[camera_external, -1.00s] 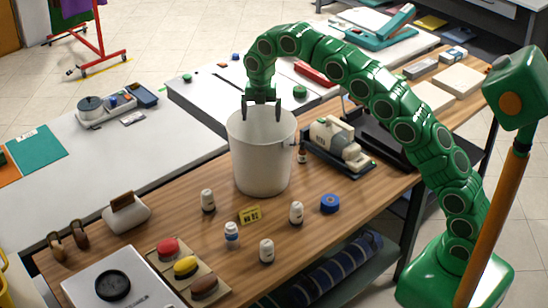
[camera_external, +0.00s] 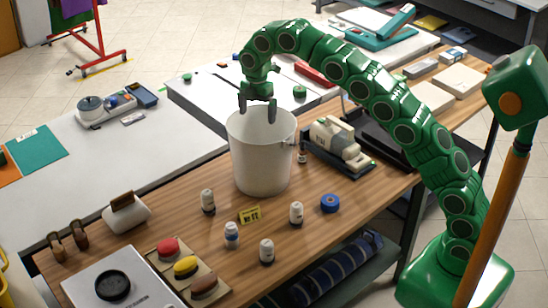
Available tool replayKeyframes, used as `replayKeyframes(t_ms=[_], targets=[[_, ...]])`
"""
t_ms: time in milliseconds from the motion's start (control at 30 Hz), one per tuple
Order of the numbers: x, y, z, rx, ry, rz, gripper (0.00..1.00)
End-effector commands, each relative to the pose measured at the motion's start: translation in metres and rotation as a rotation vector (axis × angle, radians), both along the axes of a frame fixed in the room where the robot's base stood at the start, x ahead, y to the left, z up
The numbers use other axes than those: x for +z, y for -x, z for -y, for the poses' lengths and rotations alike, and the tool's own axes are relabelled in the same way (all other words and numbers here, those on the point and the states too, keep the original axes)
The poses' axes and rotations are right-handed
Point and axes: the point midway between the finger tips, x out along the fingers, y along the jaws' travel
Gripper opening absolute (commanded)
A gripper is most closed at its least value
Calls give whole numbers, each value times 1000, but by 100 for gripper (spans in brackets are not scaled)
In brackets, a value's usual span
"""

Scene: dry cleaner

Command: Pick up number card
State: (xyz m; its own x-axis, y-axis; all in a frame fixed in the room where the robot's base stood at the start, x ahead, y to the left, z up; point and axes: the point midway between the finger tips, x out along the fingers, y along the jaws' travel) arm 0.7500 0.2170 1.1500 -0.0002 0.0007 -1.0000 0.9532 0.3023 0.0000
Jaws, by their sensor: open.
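A small yellow number card (camera_external: 249,215) with dark markings lies on the wooden table, in front of the white bucket. My gripper (camera_external: 257,110) is open and empty. It points down at the mouth of the bucket, well above and behind the card in the picture. Nothing covers the card.
The tall white bucket (camera_external: 261,155) stands beside the card. Several small white bottles (camera_external: 231,234) surround the card, with a blue tape roll (camera_external: 330,203) to the right. A sewing-machine-like device (camera_external: 337,143) stands right of the bucket.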

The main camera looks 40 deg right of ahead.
Motion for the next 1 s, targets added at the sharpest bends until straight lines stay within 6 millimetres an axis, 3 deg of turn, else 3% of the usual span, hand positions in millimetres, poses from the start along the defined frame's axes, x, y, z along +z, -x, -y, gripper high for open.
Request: replayKeyframes(t_ms=[1000], targets=[[0, 50, -79, -1506, 2, -2, 100]])
